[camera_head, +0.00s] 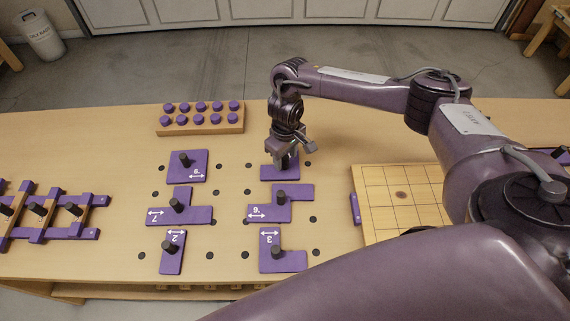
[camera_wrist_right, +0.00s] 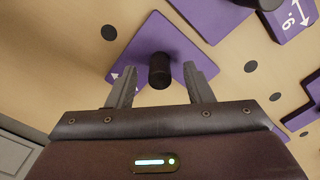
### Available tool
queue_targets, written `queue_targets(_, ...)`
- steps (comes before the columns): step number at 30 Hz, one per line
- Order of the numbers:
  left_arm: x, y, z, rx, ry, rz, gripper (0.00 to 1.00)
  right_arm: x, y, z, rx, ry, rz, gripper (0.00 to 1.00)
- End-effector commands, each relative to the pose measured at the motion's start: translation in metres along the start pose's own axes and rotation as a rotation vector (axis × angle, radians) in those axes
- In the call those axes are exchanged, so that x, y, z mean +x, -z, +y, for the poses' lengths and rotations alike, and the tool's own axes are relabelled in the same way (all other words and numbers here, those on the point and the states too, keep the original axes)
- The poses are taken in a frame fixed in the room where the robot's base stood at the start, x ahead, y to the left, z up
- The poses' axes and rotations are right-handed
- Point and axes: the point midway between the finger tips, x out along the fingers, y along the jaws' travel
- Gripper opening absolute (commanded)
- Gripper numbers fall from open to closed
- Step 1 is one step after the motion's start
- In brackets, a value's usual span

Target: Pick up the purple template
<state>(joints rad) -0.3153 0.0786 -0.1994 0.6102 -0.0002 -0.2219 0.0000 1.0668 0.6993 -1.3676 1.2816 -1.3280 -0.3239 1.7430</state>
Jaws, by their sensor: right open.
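Several purple templates with black knobs lie on the wooden bench. One purple template (camera_head: 279,173) lies under my right gripper (camera_head: 289,157), at the far end of its column. In the right wrist view this purple template (camera_wrist_right: 180,62) shows its black knob (camera_wrist_right: 159,72) between the two fingers of my right gripper (camera_wrist_right: 165,88). The fingers are open and stand on either side of the knob, not closed on it. Other templates are marked 9 (camera_head: 187,166), 7 (camera_head: 183,209), 2 (camera_head: 172,254), 6 (camera_head: 278,204) and 3 (camera_head: 280,252). My left gripper does not show.
A wooden block with several purple pegs (camera_head: 200,122) stands at the back of the bench. A gridded wooden board (camera_head: 388,208) lies to the right, partly behind my arm. Black dots mark the bench between the templates.

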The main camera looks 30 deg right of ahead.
Motion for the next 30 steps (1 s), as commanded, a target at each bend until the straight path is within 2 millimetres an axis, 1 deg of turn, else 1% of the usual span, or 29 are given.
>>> queue_targets(3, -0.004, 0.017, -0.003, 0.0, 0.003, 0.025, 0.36, 0.015, -0.001, 0.0, 0.001, 0.001, -0.004, 0.47)
queue_targets(6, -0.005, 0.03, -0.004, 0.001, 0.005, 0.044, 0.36, 0.021, 0.0, 0.0, 0.001, 0.001, -0.002, 0.47)
queue_targets(9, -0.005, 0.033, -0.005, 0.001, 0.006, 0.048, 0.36, 0.022, 0.0, 0.0, 0.001, 0.001, -0.001, 0.47)
queue_targets(13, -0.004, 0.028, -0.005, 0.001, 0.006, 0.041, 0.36, 0.022, 0.0, 0.0, 0.001, 0.001, -0.001, 0.45)
queue_targets(19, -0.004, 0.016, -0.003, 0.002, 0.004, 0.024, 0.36, 0.021, 0.0, 0.0, 0.001, 0.001, -0.001, 0.19)
queue_targets(23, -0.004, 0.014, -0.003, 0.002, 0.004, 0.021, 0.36, 0.021, 0.0, 0.0, 0.001, 0.001, -0.001, 0.02)
queue_targets(24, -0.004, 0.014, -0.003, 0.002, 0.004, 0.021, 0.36, 0.021, 0.0, 0.0, 0.001, 0.001, -0.001, 0.0)
queue_targets(30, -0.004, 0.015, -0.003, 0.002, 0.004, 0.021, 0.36, 0.021, 0.0, 0.0, 0.001, 0.001, 0.0, 0.0)
